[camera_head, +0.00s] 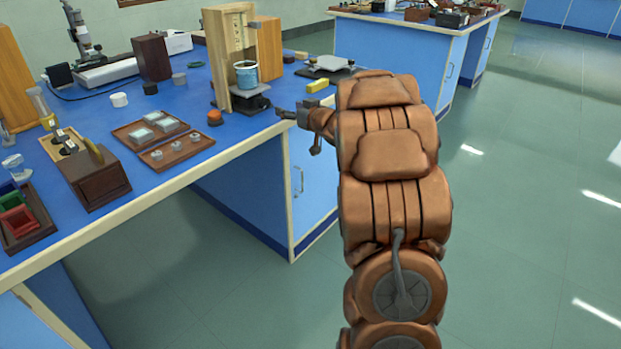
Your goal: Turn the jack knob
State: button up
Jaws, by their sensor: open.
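A small dark lab jack (246,104) stands on the blue bench inside a wooden frame (226,62). A blue beaker (246,74) sits on top of it. The jack's knob cannot be made out clearly at this size. My gripper (280,113) is open at the bench's front edge, just right of the jack, with its fingers pointing left toward it. A small gap seems to lie between the fingertips and the jack, but contact cannot be ruled out.
A small orange-topped object (214,118) stands left of the jack. A yellow block (318,86) and a grey balance-like device (330,64) lie behind my gripper. Brown trays (186,154) and a dark wooden box (95,182) fill the bench's left. Floor right of the bench is clear.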

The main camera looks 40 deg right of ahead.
jog(key=s+a+f+g+h, duration=0.1)
jog(key=s+a+f+g, duration=0.1)
jog(key=s, duration=0.5)
jog(key=s+a+f+m+g+h+p, duration=0.1)
jog(key=s+a+f+g+h, duration=0.1)
jog(key=s+a+g, duration=0.2)
jog(key=s+a+f+m+g+h+p, duration=0.1)
jog(key=s+a+f+g, duration=0.2)
jog(key=s, duration=0.8)
jog(key=shift+a+g+h, duration=0.3)
jog(key=shift+a+g, duration=0.2)
jog(key=shift+g, duration=0.3)
